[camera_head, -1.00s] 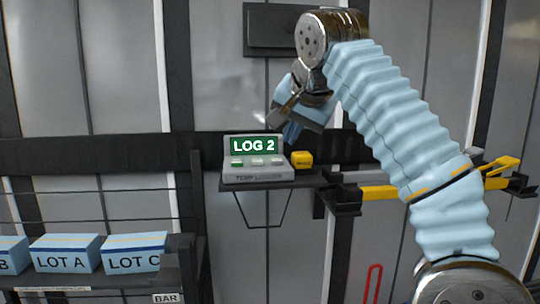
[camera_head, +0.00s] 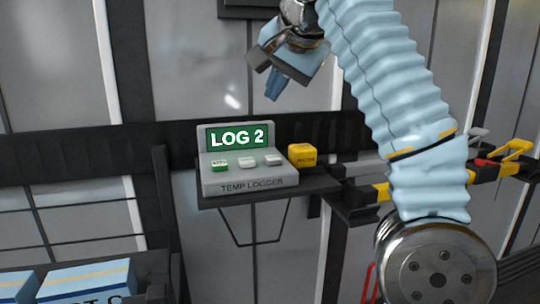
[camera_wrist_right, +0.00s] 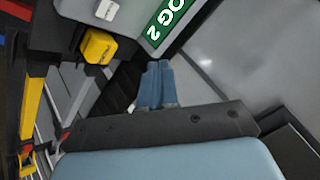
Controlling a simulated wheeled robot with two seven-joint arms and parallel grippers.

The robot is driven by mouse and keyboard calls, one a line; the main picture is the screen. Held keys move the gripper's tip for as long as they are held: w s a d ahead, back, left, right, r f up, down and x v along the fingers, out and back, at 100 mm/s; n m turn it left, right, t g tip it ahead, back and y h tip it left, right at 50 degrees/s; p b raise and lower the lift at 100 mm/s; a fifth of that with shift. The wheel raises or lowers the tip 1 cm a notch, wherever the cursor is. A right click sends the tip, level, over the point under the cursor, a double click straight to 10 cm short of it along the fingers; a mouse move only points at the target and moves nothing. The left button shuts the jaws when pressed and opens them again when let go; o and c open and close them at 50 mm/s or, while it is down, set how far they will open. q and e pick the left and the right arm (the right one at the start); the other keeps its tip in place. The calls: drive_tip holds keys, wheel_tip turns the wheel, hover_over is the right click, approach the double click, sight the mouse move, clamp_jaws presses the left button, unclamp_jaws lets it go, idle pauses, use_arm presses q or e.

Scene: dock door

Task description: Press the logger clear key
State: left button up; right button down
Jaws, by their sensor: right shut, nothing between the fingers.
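The grey temp logger (camera_head: 250,184) sits on a small dark wall shelf, its green screen (camera_head: 237,138) reading LOG 2. Its front face has one green key (camera_head: 219,164) at left and two pale keys (camera_head: 247,162) to the right; their labels are too small to read. My right gripper (camera_head: 273,88) is shut and empty, above the logger and apart from it, fingertips pointing down. In the right wrist view the shut blue fingers (camera_wrist_right: 157,68) show near part of the screen (camera_wrist_right: 168,20) and one pale key (camera_wrist_right: 107,9). My left gripper is out of view.
A yellow block (camera_head: 302,155) stands just right of the logger on the shelf (camera_head: 318,184). Yellow-and-black bars (camera_head: 378,190) run further right. A rack with a blue-topped box (camera_head: 90,278) is at lower left.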

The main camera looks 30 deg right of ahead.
drive_tip(key=shift+f, duration=0.15)
hover_over(276, 159)
wheel_tip(276, 159, down, 6)
drive_tip(key=shift+d, duration=0.1)
drive_tip(key=shift+w+f+b, duration=0.1)
drive_tip(key=shift+f+b, duration=0.65)
drive_tip(key=shift+b, duration=0.05)
drive_tip(key=shift+f+b, duration=0.45)
drive_tip(key=shift+f, duration=0.1)
drive_tip(key=shift+f, duration=0.1)
idle(1.0)
drive_tip(key=shift+f, duration=0.25)
